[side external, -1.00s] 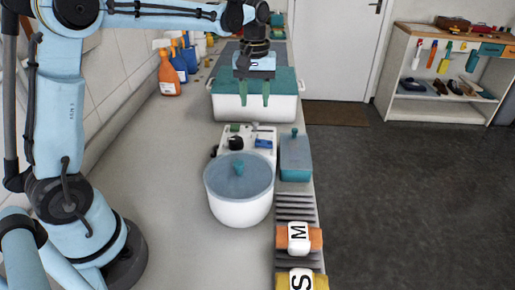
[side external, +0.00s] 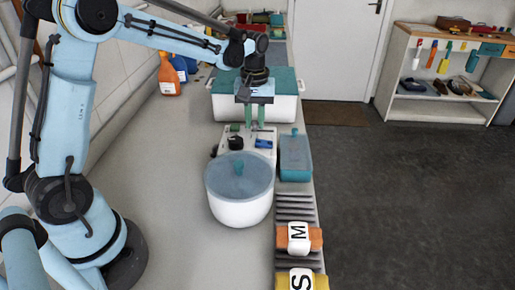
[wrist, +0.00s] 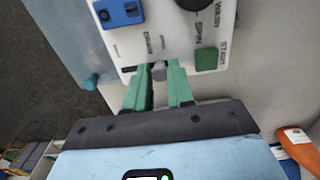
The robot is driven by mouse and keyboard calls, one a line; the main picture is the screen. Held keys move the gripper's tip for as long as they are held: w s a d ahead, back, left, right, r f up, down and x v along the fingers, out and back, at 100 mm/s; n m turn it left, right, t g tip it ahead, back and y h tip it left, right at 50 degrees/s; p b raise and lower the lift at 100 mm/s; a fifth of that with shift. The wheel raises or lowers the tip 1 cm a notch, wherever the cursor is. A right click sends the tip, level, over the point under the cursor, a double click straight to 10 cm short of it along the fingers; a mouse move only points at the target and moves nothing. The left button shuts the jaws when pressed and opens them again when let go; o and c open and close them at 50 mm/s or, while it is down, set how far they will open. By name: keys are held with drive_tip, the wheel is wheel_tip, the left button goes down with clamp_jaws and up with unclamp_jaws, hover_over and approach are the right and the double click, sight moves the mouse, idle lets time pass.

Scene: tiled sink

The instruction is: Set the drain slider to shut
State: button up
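A white control panel (side external: 265,134) lies behind the round pot in the side view, and it fills the top of the wrist view (wrist: 175,30). The drain slider (wrist: 158,72) is a small grey knob in a slot at the panel's edge, with dark slot visible to its left. Small lettering beside it is hard to read. My gripper (wrist: 160,75) has two green fingers, open, one on each side of the slider with gaps showing. In the side view my gripper (side external: 254,124) points down at the panel's far edge. Whether the fingers touch the slider is unclear.
The panel also carries a blue switch (wrist: 119,12), a black knob (wrist: 194,4) and a green button (wrist: 207,59). A lidded pot (side external: 240,205) stands in front, a teal-lidded box (side external: 295,160) to the right, and a large white tub (side external: 290,108) behind.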

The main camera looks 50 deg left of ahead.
clamp_jaws()
drive_tip(key=shift+w+d, duration=1.6)
drive_tip(key=shift+w, duration=0.05)
drive_tip(key=shift+o, duration=2.4)
unclamp_jaws()
drive_tip(key=shift+s+r, duration=0.1)
drive_tip(key=shift+r, duration=0.05)
wheel_tip(320, 180, up, 12)
